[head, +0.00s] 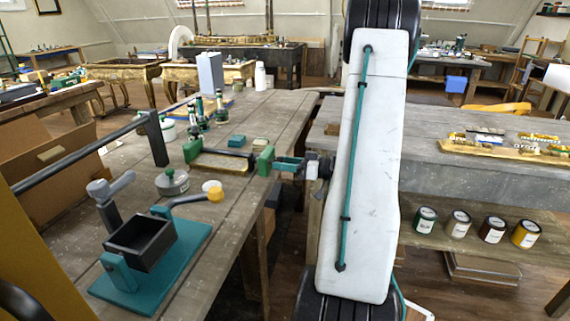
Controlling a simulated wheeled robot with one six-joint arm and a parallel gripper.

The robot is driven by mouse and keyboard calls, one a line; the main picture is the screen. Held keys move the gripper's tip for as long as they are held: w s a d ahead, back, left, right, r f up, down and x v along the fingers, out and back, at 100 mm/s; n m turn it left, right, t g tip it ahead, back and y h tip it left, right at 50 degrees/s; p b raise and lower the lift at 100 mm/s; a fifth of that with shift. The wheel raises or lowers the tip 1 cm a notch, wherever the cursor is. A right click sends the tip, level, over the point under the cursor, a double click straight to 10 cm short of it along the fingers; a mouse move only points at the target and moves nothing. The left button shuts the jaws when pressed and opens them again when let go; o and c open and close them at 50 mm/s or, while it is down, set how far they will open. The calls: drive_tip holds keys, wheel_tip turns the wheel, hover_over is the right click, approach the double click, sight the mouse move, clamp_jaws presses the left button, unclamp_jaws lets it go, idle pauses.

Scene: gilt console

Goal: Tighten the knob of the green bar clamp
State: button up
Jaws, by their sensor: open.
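The green bar clamp lies on the wooden bench, with one green jaw (193,150) at its left and another green jaw (264,160) at its right end. A dark bar and a gold-edged piece (222,162) show between the jaws. My gripper (281,163) is just right of the right jaw, its teal fingers pointing left at it. It is open. The clamp's knob is not clearly visible; the fingers cover the area beside the right jaw. I cannot tell whether they touch it.
On the bench (221,222), a dark box on a teal base (140,243) with a crank handle stands in front. A grey-topped table (480,175) is at right, with paint cans (459,223) below.

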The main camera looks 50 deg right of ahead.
drive_tip(key=c, duration=1)
drive_tip(key=shift+m, duration=0.3)
